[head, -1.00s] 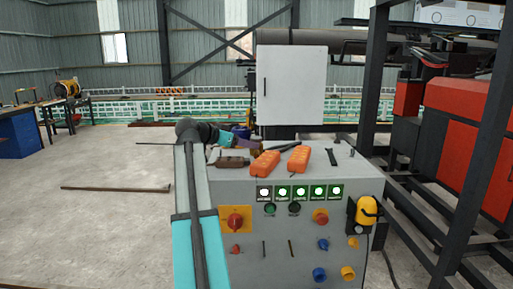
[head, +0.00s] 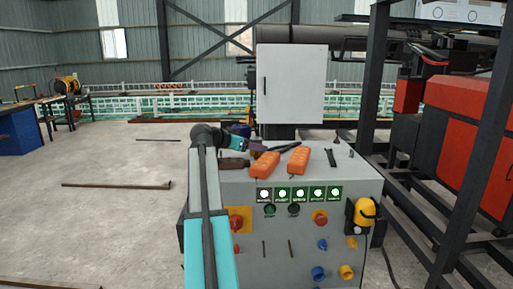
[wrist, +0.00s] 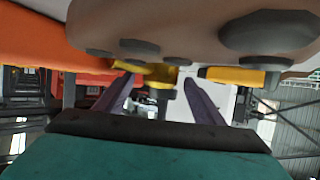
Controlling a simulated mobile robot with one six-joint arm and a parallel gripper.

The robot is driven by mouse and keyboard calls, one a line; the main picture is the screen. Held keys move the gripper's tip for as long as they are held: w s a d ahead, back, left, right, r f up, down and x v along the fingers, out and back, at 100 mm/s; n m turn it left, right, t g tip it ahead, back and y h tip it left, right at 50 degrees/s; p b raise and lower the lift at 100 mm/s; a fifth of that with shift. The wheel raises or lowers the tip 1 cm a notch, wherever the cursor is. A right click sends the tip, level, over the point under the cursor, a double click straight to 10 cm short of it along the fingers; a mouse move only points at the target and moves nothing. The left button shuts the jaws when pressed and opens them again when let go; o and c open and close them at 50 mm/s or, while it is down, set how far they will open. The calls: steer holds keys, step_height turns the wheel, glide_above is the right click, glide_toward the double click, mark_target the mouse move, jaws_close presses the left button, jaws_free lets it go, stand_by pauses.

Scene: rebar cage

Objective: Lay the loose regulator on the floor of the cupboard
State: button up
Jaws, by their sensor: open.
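The cupboard (head: 291,84) is a pale box behind the console, with its door shut and a dark handle on the left. My gripper (head: 260,147) is over the back left of the console top, purple fingers apart. In the wrist view my gripper (wrist: 160,84) is open. A yellow piece with a dark part (wrist: 156,82) shows between the fingers; I cannot tell whether it is the regulator or lies farther off. A brown body with dark round parts (wrist: 190,28) fills the top of that view, very close. I cannot pick out the regulator for certain.
The grey console (head: 300,225) carries two orange blocks (head: 265,165), a brown item (head: 234,163) and a dark tool (head: 333,157). A yellow lamp-like item (head: 365,210) hangs at its right. A dark frame (head: 462,165) stands right. The floor at left is mostly clear, with bars lying there.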

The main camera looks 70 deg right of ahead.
stand_by(0.5)
jaws_close()
steer(key=shift+r, duration=0.1)
